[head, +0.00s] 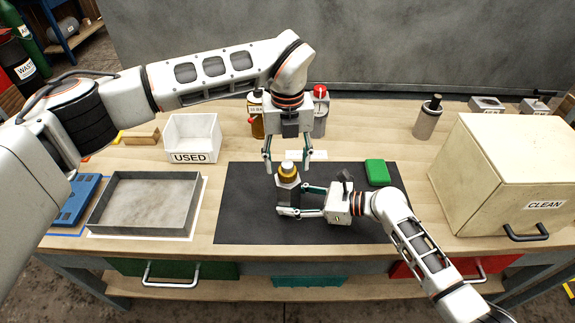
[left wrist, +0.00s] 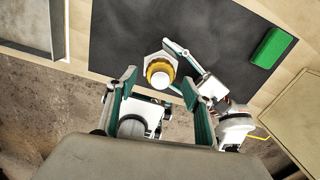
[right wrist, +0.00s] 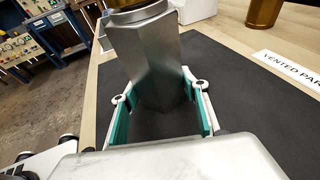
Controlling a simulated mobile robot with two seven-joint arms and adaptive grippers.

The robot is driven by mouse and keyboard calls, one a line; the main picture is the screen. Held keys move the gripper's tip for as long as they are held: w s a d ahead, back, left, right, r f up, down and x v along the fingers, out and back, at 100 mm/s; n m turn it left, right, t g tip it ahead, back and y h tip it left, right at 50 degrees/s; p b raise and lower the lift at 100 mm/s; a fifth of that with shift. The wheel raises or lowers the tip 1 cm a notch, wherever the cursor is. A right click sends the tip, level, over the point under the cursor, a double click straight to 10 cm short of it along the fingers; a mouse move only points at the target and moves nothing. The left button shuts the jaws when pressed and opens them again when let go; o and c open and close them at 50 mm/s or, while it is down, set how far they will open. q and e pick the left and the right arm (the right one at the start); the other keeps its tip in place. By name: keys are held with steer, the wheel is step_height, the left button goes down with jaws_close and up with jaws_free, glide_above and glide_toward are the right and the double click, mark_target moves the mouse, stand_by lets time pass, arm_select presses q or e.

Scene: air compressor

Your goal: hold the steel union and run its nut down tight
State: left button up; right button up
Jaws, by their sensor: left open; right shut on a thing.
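The steel union (head: 288,191) is a grey hex body standing upright over the black mat (head: 243,205). Its brass nut (head: 287,171) sits at its top, with a pale round end above; the nut also shows in the left wrist view (left wrist: 158,66). My right gripper (head: 295,200) is shut on the union's body from the right, its green pads on either side in the right wrist view (right wrist: 162,110). My left gripper (head: 287,161) points down above the nut, open, with a finger on each side and apart from it. Whether the union touches the mat is unclear.
A green block (head: 377,172) lies on the mat's right. The grey tray (head: 145,232) and white USED bin (head: 193,140) stand at left. The CLEAN box (head: 505,175) stands at right. Bottles (head: 320,112) stand behind my left gripper. The mat's left part is clear.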

arm_select(q)
steer(key=shift+f, duration=0.95)
steer(key=c, duration=1.1)
steer(key=shift+m, duration=0.3)
